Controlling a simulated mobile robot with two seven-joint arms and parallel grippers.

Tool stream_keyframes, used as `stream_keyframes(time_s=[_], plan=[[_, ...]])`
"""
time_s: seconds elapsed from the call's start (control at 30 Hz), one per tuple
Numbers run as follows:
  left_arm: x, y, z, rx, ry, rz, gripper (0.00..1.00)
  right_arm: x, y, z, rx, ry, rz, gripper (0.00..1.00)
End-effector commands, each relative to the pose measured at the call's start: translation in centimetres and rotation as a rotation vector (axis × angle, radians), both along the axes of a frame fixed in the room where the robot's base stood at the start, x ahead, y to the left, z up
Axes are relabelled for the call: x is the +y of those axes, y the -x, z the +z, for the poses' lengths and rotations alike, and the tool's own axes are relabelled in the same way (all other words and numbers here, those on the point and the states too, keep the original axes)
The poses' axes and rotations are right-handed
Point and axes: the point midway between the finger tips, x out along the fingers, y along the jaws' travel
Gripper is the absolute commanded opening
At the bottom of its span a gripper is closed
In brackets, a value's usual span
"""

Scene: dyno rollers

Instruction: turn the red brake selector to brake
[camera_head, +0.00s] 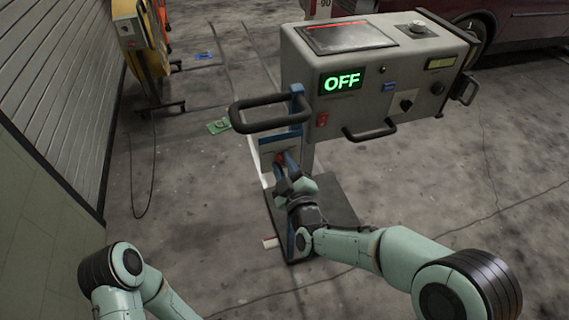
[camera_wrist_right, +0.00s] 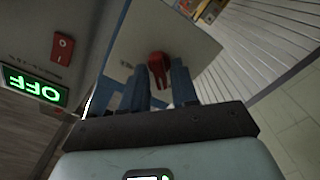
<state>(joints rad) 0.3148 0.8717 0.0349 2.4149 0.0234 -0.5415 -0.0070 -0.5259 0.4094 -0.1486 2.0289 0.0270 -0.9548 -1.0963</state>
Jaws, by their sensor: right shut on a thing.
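The red brake selector (camera_wrist_right: 158,66) is a small red knob on a pale panel (camera_wrist_right: 195,45) in the right wrist view. In the head view the selector (camera_head: 280,158) shows as a bit of red on the stand below the grey console (camera_head: 300,60). My right gripper (camera_wrist_right: 160,84) has its two blue fingers on either side of the knob and is shut on it. In the head view the right gripper (camera_head: 284,164) reaches the panel from below and partly hides the selector. The panel's markings are too small to read. My left gripper is out of view.
The console's green display (camera_head: 341,82) reads OFF. A red rocker switch (camera_head: 322,119) sits below it. A black handle bar (camera_head: 270,113) juts out above the panel. A yellow cabinet (camera_head: 137,50) stands at the back left. The floor on the left is mostly clear.

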Motion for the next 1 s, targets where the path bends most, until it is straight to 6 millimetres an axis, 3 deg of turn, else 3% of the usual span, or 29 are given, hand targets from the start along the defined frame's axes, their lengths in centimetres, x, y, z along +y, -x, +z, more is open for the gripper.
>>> stream_keyframes(time_s=[0.67,0.7,0.73,1.0], plan=[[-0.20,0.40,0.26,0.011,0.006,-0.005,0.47,0.03,0.02,-0.06,-0.020,0.064,0.001,0.00],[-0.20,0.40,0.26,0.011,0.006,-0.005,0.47,0.03,0.03,-0.06,-0.020,0.064,0.001,0.32],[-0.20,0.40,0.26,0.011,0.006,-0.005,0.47,0.03,0.03,-0.06,-0.020,0.064,0.001,0.38],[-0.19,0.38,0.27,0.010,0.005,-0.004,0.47,0.02,0.05,-0.04,-0.020,0.063,0.001,0.38]])
